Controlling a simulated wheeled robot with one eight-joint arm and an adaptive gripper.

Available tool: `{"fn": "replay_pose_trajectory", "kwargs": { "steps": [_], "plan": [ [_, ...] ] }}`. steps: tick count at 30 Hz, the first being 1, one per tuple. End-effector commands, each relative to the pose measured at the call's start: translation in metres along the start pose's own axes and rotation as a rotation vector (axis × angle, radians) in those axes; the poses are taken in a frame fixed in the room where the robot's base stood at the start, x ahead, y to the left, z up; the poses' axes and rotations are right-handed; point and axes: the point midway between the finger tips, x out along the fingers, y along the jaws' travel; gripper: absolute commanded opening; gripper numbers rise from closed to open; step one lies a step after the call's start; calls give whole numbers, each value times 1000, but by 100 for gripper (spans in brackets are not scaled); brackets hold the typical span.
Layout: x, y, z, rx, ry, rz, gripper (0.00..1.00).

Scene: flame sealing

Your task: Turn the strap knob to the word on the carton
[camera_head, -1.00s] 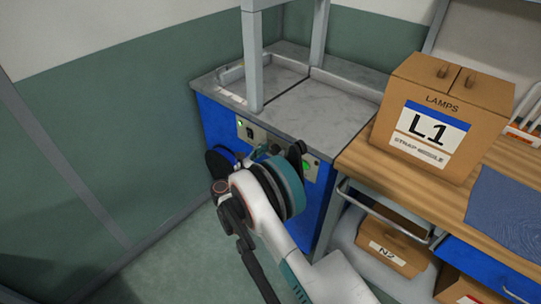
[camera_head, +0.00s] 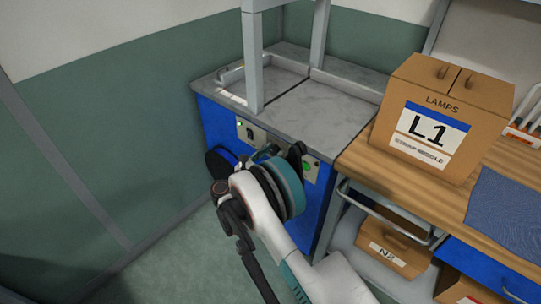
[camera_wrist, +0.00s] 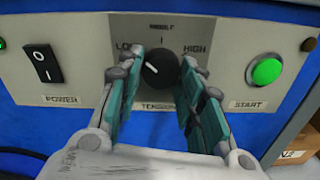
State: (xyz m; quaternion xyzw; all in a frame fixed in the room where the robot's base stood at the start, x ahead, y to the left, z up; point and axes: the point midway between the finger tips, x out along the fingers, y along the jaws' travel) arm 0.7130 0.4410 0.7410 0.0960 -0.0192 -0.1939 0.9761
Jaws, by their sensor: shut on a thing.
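The black strap knob (camera_wrist: 162,70) sits on the grey panel (camera_wrist: 216,30) in the wrist view, above the word TENSION. LOW is at its upper left, MIDDLE above it and HIGH at its upper right. Its white mark points to the upper left, toward LOW. My gripper (camera_wrist: 163,68) has its teal fingers on both sides of the knob and is shut on it. In the head view my wrist hides the knob. The carton (camera_head: 436,120) stands on the wooden bench; its label reads LAMPS, L1 and STRAP MIDDLE.
The black POWER switch (camera_wrist: 43,64) is left of the knob and the green START button (camera_wrist: 266,72) is right of it. The blue machine (camera_head: 222,128) has a grey top with a metal frame. The wooden bench (camera_head: 370,160) stands to its right.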

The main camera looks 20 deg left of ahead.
Motion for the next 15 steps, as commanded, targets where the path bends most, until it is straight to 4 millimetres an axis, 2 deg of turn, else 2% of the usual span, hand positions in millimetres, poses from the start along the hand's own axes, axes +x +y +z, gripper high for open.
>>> {"fn": "replay_pose_trajectory", "kwargs": {
  "steps": [15],
  "plan": [
    [0,0,0,478,0,-1,11]
  ]
}}
